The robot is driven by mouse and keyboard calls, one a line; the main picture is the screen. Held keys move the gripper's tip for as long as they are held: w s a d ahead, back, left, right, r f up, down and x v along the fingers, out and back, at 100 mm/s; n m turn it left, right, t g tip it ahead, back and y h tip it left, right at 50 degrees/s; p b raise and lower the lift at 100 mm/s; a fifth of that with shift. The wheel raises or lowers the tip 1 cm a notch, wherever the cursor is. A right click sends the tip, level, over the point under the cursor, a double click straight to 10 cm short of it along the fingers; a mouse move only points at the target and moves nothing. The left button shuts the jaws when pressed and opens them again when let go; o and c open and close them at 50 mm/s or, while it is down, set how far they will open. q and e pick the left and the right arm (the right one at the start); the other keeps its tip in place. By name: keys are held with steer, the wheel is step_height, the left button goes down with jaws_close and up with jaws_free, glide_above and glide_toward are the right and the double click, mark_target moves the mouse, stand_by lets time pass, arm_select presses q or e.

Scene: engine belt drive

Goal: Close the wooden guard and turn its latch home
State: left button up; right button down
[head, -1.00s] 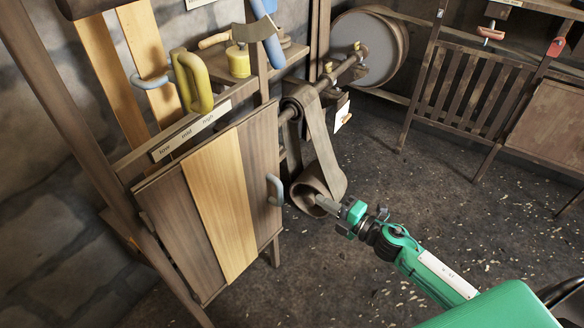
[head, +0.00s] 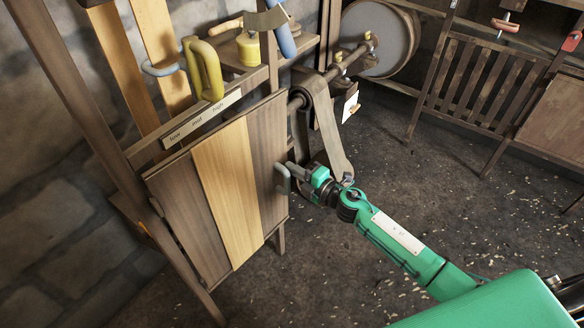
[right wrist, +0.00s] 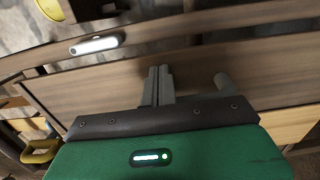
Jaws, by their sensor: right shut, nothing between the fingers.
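The wooden guard (head: 226,190) is a panel of dark planks and one pale plank, upright on the left frame. I cannot tell whether it sits flush. A grey handle (head: 283,179) is on its right edge. My right gripper (head: 291,170) is shut and empty, its tips close beside the handle; contact is unclear. In the right wrist view its shut fingers (right wrist: 157,85) lie over brown planks (right wrist: 110,80), between a pale metal bar (right wrist: 96,45) and a grey peg (right wrist: 226,83). I cannot tell which part is the latch. My left gripper is out of view.
A belt (head: 328,125) hangs behind the guard's right edge. A rack (head: 468,78) stands at the back right. The floor (head: 420,190) between is open.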

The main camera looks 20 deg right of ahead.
steer(key=shift+w+a, duration=0.25)
steer(key=shift+w, duration=0.15)
